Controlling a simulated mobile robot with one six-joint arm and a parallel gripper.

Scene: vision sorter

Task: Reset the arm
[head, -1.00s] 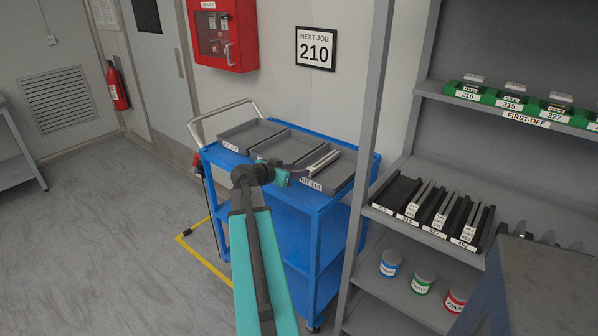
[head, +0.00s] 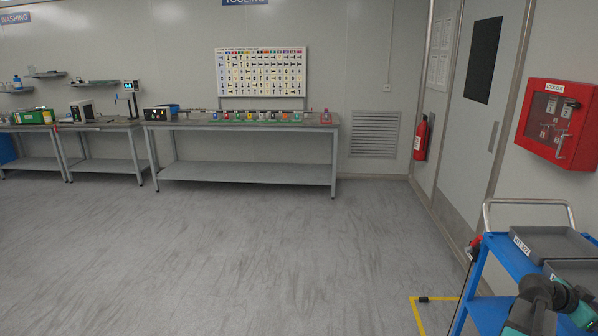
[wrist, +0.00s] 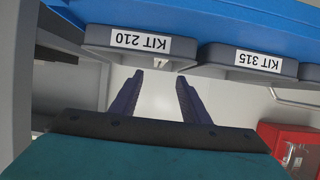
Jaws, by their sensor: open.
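My gripper (wrist: 158,92) shows in the wrist view with its two dark fingers apart and nothing between them. In that view the picture is upside down, and the trays labelled KIT 210 (wrist: 118,60) and KIT 315 (wrist: 285,75) lie beyond the fingertips, on the blue cart (wrist: 200,18). The fingers appear clear of both trays. In the head view only part of my arm shows at the lower right corner, over the cart (head: 497,252); the fingers are out of that picture.
A grey tray (head: 545,243) labelled KIT 327 sits on the cart. A red lockout box (head: 560,120) hangs on the right wall. A fire extinguisher (head: 420,138) hangs by the door. A long bench (head: 250,126) stands at the back. The floor (head: 250,250) between is clear.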

